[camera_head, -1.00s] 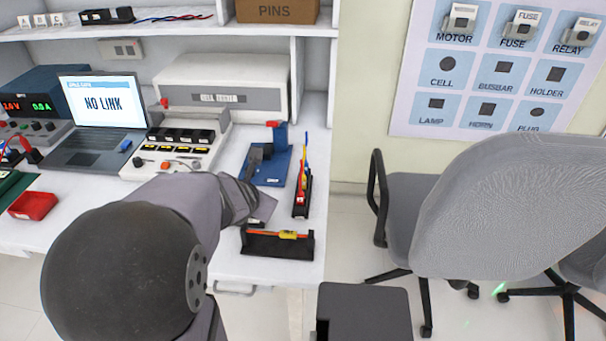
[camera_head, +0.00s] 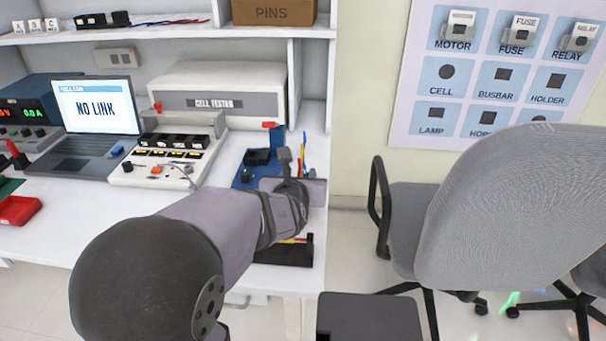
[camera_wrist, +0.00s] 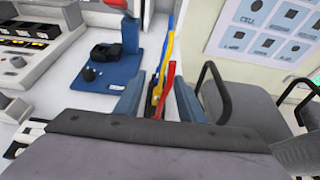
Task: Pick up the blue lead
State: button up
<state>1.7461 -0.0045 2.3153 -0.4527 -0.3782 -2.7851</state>
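The blue lead (camera_wrist: 171,22) stands upright at the far end of a row with a yellow lead (camera_wrist: 166,52) and a red lead (camera_wrist: 170,82). Its lower part is hidden behind the yellow one. In the head view the top of the blue lead (camera_head: 304,142) shows just past my gripper (camera_head: 305,185), whose fingers are mostly hidden there. In the wrist view the two blue-grey fingers of my gripper (camera_wrist: 159,95) are apart. The red lead shows between and beyond them, and the blue lead is farther off. I cannot tell whether the fingers touch any lead.
A blue press-like fixture (camera_wrist: 108,72) stands left of the leads. A black tray (camera_head: 288,254) lies near the bench's front edge, partly behind my arm. The cell tester (camera_head: 222,104) stands at the back. A grey chair (camera_head: 398,215) is right of the bench.

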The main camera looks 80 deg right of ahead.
aim_at(303, 168)
jog(key=shift+x, duration=2.8)
jog(key=shift+f, duration=0.1)
grip_shut()
